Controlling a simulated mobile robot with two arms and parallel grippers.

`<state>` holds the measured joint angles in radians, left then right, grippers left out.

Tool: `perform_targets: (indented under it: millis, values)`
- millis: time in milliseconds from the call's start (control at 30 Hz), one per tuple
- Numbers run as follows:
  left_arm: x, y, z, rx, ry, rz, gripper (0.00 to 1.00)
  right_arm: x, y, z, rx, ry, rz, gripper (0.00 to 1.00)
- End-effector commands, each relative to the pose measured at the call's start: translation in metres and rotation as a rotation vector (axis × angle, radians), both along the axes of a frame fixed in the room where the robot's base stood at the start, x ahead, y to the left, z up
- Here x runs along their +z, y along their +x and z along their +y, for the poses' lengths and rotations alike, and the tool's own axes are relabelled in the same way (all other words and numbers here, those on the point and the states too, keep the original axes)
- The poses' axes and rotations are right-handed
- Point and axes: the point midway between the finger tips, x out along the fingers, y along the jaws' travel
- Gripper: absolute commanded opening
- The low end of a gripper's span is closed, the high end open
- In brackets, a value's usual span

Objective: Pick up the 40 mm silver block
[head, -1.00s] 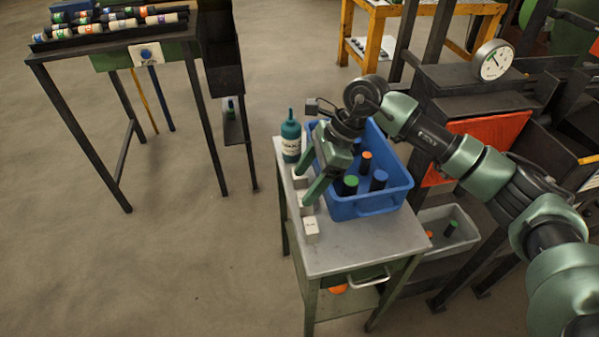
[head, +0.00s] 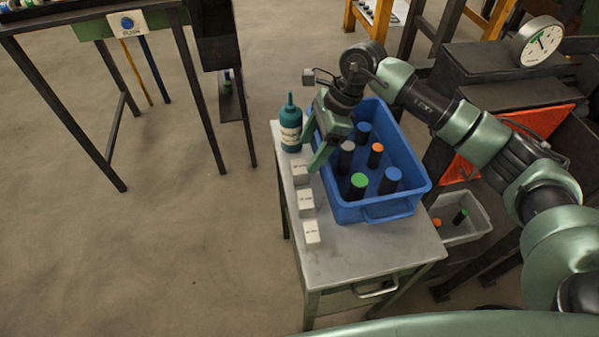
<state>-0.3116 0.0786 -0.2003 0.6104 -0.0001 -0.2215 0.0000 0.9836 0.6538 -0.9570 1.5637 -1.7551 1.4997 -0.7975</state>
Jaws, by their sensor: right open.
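Three small silver-grey blocks with pale labelled tops stand in a row along the left edge of the metal-topped table: a far block (head: 300,174), a middle block (head: 306,203) and a near block (head: 312,237). The labels are too small to read, so I cannot tell which one is 40 mm. My right gripper (head: 311,147) is open and points down near the far block. One green fingertip is close to that block's right side; whether it touches is unclear. The other two blocks are clear of it. My left gripper is not in view.
A blue bin (head: 375,212) with several colour-topped cylinders stands right of the blocks. A teal bottle (head: 291,130) stands behind them. A grey bin (head: 468,233) sits lower right. The table's front (head: 365,255) is bare. A dark rack (head: 95,30) stands left.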

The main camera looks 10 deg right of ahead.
Motion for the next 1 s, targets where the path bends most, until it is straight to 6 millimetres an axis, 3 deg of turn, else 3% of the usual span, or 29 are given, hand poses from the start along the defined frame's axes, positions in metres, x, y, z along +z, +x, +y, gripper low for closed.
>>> perform_targets:
  millis: [167,433,733,767,1000]
  values:
    - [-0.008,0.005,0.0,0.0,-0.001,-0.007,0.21,-0.017,0.0,0.007,0.001,0.0,0.003,0.71]
    - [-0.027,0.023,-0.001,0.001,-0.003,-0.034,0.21,-0.061,0.0,0.024,0.0,0.0,0.002,0.71]
    - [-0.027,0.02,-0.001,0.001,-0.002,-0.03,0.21,-0.066,0.001,0.027,-0.001,0.001,0.0,0.71]
    - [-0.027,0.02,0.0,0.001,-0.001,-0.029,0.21,-0.066,0.001,0.027,-0.001,0.0,0.0,0.65]
    - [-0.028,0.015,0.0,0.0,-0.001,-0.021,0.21,-0.066,0.001,0.027,-0.001,0.0,0.0,0.0]
